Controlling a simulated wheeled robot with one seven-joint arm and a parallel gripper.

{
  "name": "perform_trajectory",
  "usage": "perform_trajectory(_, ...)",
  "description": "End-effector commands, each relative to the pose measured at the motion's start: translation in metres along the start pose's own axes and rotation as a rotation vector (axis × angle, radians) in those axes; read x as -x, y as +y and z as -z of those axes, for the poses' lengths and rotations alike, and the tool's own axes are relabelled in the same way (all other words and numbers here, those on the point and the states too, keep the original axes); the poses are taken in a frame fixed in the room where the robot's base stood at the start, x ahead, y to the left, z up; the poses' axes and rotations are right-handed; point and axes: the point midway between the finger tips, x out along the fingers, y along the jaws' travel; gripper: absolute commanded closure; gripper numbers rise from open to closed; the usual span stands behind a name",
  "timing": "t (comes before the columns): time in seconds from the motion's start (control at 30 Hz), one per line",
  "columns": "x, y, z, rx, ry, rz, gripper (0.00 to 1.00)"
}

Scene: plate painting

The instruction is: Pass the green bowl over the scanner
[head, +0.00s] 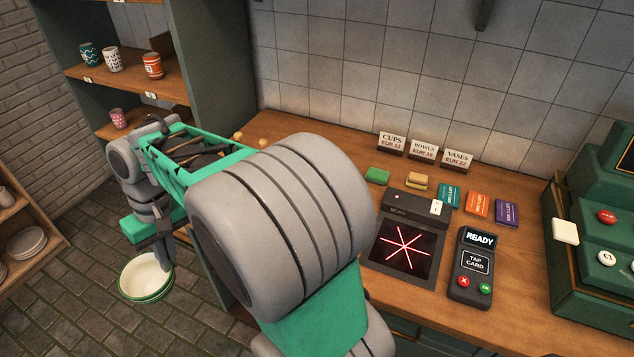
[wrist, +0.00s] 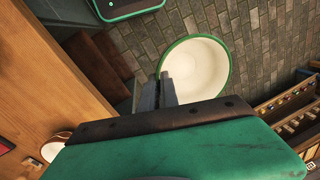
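The green bowl (head: 143,275), white inside with a green rim, is at the lower left in the head view, off the counter and above the tiled floor. It also shows in the wrist view (wrist: 197,68). My gripper (head: 166,254) is at the bowl's right side. In the wrist view its fingers (wrist: 163,93) sit either side of the near rim, and it looks shut on the rim. The bowl is about upright. The scanner (head: 405,248), a black panel with red crossing lines, lies on the wooden counter. My arm hides part of the counter beside it.
A card terminal (head: 474,266) reading READY stands right of the scanner. Coloured blocks, cards and price signs (head: 424,149) are behind it. A green cash register (head: 600,245) is at the right. Shelves with cups (head: 112,59) stand at the back left. The counter edge (wrist: 75,60) lies beside my gripper.

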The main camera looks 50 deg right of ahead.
Motion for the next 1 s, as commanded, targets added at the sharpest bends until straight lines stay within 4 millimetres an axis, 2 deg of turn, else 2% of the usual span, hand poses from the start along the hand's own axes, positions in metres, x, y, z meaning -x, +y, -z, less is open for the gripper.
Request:
perform_trajectory(0.17, 0.012, 0.037, 0.000, -0.267, 0.044, 0.000, 1.00)
perform_trajectory(0.37, 0.034, 0.112, -0.012, -0.848, 0.139, 0.002, 1.00)
perform_trajectory(0.47, 0.045, 0.155, -0.027, -1.182, 0.194, 0.003, 1.00)
perform_trajectory(0.57, 0.058, 0.199, -0.049, -1.534, 0.252, 0.004, 1.00)
perform_trajectory(0.7, 0.074, 0.255, -0.091, -2.034, 0.335, 0.005, 1.00)
perform_trajectory(0.77, 0.081, 0.277, -0.112, -2.249, 0.372, 0.006, 1.00)
perform_trajectory(0.9, 0.096, 0.320, -0.168, -2.746, 0.454, 0.005, 1.00)
perform_trajectory(1.0, 0.105, 0.343, -0.212, -3.090, 0.512, 0.005, 1.00)
